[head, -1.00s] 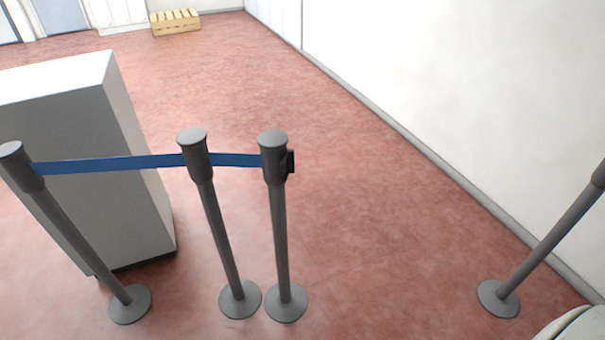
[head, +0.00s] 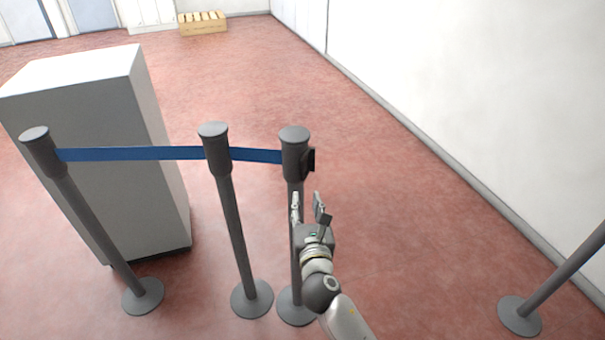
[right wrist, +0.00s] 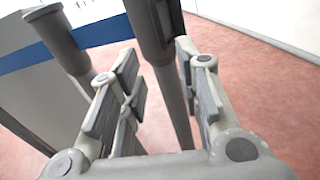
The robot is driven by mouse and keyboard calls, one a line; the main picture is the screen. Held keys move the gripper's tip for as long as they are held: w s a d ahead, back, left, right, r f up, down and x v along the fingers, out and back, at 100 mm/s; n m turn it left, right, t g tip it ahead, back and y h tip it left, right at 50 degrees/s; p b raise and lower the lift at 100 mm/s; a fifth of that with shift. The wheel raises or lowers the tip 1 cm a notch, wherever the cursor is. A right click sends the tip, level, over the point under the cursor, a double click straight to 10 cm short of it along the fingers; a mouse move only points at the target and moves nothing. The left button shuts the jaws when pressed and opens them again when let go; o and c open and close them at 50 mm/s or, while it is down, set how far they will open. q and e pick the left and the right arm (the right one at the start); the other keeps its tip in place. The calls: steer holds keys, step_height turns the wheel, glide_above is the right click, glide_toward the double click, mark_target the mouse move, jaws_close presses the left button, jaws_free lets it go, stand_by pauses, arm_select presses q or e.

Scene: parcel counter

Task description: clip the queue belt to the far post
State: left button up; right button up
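The blue queue belt (head: 130,153) runs from the left post (head: 85,215) past the middle post (head: 228,200) to the head of a third post (head: 294,146). A dark clip end (head: 311,160) sticks out on the right side of that head. A separate post (head: 565,272) stands at the far right, its top out of view. My right gripper (head: 308,203) is open and empty, just below and in front of the third post's head. In the right wrist view the post (right wrist: 168,80) shows between and beyond its open fingers (right wrist: 165,85). My left gripper is not in view.
A large white block-shaped counter (head: 90,140) stands behind the left posts. A wooden crate (head: 202,28) sits by the back wall. A white wall (head: 470,90) runs along the right. The red floor between the third post and the right post is clear.

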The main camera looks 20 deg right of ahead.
mark_target(302, 170)
steer(key=w, duration=0.3)
steer(key=w+d+r, duration=0.1)
steer(key=w, duration=0.3)
steer(key=w+d, duration=0.1)
steer(key=w, duration=0.2)
steer(key=shift+w+d+r, duration=0.1)
steer(key=shift+w+r, duration=0.15)
steer(key=shift+w, duration=0.05)
steer(key=shift+c, duration=0.5)
jaws_close()
